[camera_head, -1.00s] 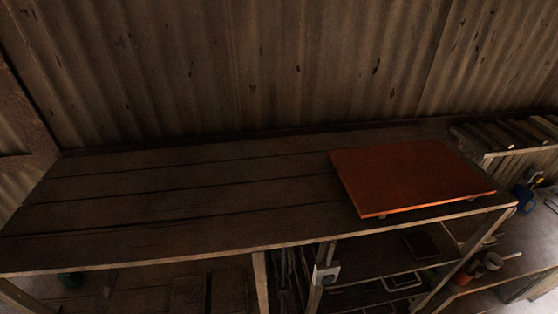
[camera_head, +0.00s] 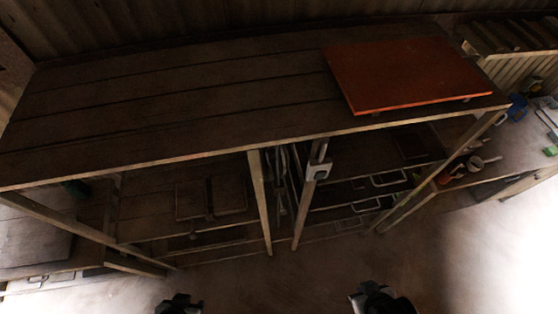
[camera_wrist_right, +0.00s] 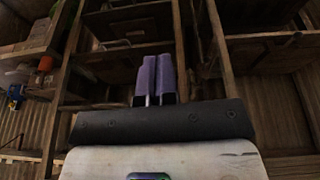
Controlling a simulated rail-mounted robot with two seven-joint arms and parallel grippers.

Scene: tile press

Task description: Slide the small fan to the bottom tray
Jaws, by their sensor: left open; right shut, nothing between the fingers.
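I cannot make out a small fan in either view. Trays with pale handles (camera_head: 388,179) sit under the right half of the wooden bench; which is the bottom tray is hard to tell in the dark. My left gripper (camera_head: 180,303) shows at the bottom edge of the head view, low in front of the bench, open and away from everything. My right gripper (camera_head: 376,296) is also at the bottom edge, to the right. In the right wrist view its purple fingers (camera_wrist_right: 156,80) are shut together and empty, facing the dark shelves.
An orange-red board (camera_head: 405,75) lies on the right of the bench top (camera_head: 170,95). A grey switch box (camera_head: 319,171) is on a bench post. A side counter (camera_head: 515,150) with cups and tools stands at right. The floor (camera_head: 290,275) in front is clear.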

